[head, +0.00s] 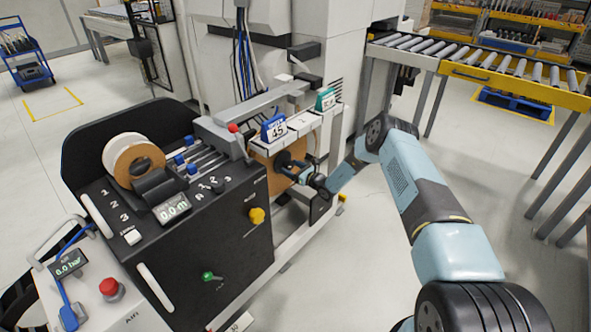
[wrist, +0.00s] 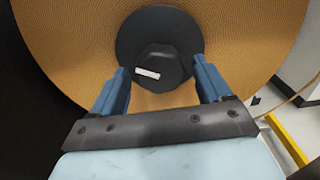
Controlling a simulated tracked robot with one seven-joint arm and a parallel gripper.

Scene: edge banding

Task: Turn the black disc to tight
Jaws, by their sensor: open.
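The black disc (wrist: 160,28) sits on the face of a large brown roll (wrist: 70,45) in the wrist view. A raised dark hub with a short white bar mark (wrist: 147,73) stands at the disc's middle. My gripper (wrist: 162,67) is open, with one blue finger on each side of the hub's lower part. Gaps show between the fingers and the hub. In the head view my gripper (head: 297,166) is at the roll (head: 262,174) on the machine's right end; it partly hides the dark disc there.
A roller conveyor (head: 480,68) is at the back right. Open floor lies right of the machine.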

